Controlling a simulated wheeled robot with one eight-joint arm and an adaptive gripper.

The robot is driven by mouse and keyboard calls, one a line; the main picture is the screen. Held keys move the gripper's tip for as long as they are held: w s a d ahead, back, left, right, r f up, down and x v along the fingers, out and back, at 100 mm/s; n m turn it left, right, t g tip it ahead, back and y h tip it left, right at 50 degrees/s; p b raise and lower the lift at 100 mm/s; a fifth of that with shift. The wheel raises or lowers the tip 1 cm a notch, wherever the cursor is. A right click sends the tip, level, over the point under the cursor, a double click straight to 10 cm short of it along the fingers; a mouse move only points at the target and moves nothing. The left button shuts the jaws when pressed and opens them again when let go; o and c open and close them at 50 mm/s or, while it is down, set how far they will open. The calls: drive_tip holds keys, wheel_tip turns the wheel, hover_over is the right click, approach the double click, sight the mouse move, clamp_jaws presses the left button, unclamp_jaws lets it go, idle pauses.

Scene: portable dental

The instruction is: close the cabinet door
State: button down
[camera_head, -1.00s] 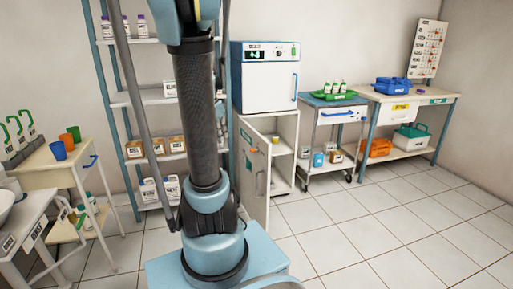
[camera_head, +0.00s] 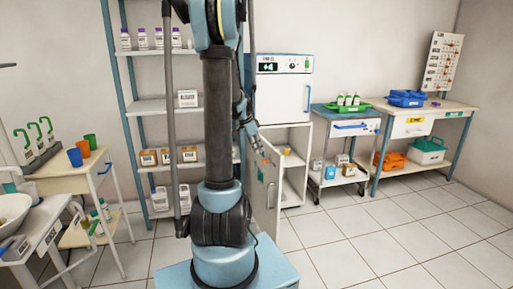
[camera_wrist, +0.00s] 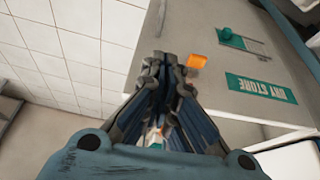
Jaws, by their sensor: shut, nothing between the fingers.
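The cabinet (camera_head: 295,165) stands under a white oven-like unit, with its door (camera_head: 264,205) swung open toward me. Its shelves show to the right of the door, with a small yellow item (camera_head: 287,151) inside. The door's face also fills the right of the wrist view (camera_wrist: 228,112), with a green "DRY STORE" label (camera_wrist: 262,89), a green-knobbed latch (camera_wrist: 240,40) and an orange tab (camera_wrist: 197,61). My gripper (camera_head: 258,146) is near the door's upper part; its shut, empty fingers also show in the wrist view (camera_wrist: 166,72). I cannot tell whether they touch the door.
A shelf rack (camera_head: 160,105) with boxes and bottles stands left of the cabinet. A trolley (camera_head: 342,150) and a workbench (camera_head: 425,112) stand to the right. A side table (camera_head: 60,165) with cups is at far left. The tiled floor (camera_head: 390,225) at the right is clear.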

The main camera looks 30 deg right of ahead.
drive_tip(key=d+f, duration=0.6)
drive_tip(key=shift+s+d, duration=0.15)
drive_tip(key=shift+s, duration=0.25)
idle(0.3)
